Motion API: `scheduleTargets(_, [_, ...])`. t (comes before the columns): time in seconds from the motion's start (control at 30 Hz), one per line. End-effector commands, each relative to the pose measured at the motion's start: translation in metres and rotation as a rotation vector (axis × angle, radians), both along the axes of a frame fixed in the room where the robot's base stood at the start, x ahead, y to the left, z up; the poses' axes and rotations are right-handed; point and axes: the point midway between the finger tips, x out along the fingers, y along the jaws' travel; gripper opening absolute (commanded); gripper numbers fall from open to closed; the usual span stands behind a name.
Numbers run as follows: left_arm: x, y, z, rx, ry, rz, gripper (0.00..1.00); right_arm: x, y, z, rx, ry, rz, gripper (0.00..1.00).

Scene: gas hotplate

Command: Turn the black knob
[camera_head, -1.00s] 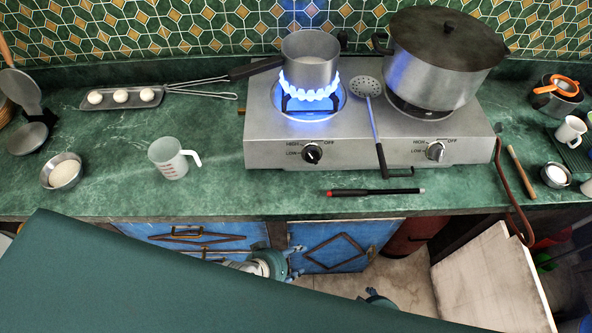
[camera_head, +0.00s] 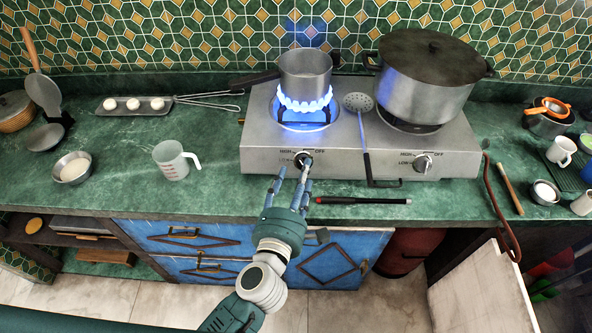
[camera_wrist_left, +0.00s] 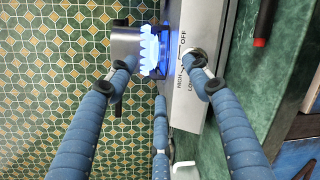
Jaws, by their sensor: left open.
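The black knob (camera_head: 300,158) is on the front of the silver hotplate (camera_head: 262,166), below the lit left burner, between HIGH, LOW and OFF labels. One fingertip of my left gripper (camera_head: 294,172) partly covers it. The blue fingers are spread apart with nothing between them. In the left wrist view, the left gripper (camera_wrist_left: 162,62) has one fingertip over the knob area by the labels, hiding most of the knob. Another finger is out by the flame and pot in that picture. Contact with the knob cannot be told. My right gripper is not in view.
A small pot (camera_head: 306,72) stands over blue flame. A large lidded pot (camera_head: 425,85) is on the right burner, above a second knob (camera_head: 423,163). A skimmer (camera_head: 362,120) lies between them.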

Motion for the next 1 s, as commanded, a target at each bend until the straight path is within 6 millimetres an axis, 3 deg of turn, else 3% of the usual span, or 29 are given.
scheduleTargets(0.13, [-0.005, 0.0, -0.031, -0.126, 0.16, 0.066, 0.5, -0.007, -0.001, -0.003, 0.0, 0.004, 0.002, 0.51])
scheduleTargets(0.3, [-0.001, -0.001, -0.042, -0.157, 0.21, 0.084, 0.5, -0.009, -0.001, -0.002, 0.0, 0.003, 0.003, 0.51])
scheduleTargets(0.7, [0.066, -0.011, -0.062, -0.155, 0.208, 0.084, 0.5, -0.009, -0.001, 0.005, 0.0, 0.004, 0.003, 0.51])
scheduleTargets(1.0, [0.093, -0.015, -0.071, -0.156, 0.208, 0.083, 0.5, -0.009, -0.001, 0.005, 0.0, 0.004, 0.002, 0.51])
